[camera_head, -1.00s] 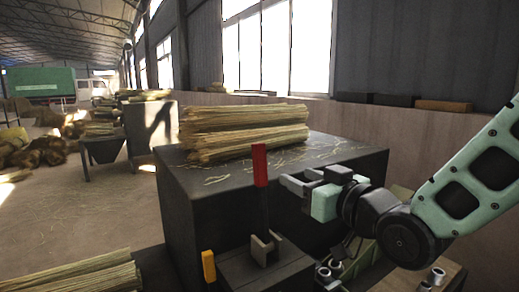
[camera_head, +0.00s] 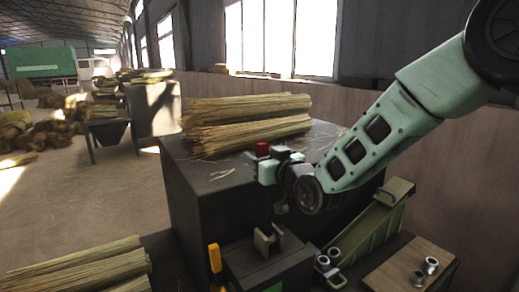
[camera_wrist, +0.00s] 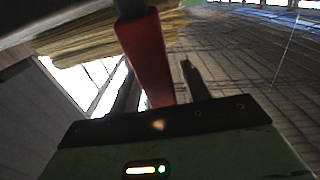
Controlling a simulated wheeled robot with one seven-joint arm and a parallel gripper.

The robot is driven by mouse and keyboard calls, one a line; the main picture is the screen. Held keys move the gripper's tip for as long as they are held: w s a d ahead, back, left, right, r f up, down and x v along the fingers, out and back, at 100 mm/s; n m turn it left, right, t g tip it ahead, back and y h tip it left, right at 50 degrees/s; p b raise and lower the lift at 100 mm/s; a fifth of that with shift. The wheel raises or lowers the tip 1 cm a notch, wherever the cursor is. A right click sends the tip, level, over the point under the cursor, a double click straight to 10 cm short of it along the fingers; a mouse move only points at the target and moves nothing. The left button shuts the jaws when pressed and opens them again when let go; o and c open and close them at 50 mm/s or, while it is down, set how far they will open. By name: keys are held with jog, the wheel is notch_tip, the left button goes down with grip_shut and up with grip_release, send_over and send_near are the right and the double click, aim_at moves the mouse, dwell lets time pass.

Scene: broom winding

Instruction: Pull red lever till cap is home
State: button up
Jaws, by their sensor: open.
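The red lever handle (camera_head: 262,149) stands in front of the straw bundle in the head view; only its top shows, as my gripper hides the rest. In the wrist view the red handle (camera_wrist: 148,60) runs down between my fingers. My gripper (camera_head: 274,154) is open at the handle, with one dark finger clear to its right in the wrist view (camera_wrist: 158,78). I cannot tell whether a finger touches it. A dark forked bracket (camera_head: 268,241) sits on the block below. I cannot pick out the cap.
A straw bundle (camera_head: 245,122) lies on the dark box (camera_head: 205,185) just behind my gripper. A yellow handle (camera_head: 214,258) stands at the front. A green tray (camera_head: 372,222) and a wooden board (camera_head: 410,270) with metal rings lie at the right.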

jog(key=shift+w+a, duration=0.25)
jog(key=shift+w, duration=0.1)
jog(key=shift+c, duration=0.4)
grip_shut()
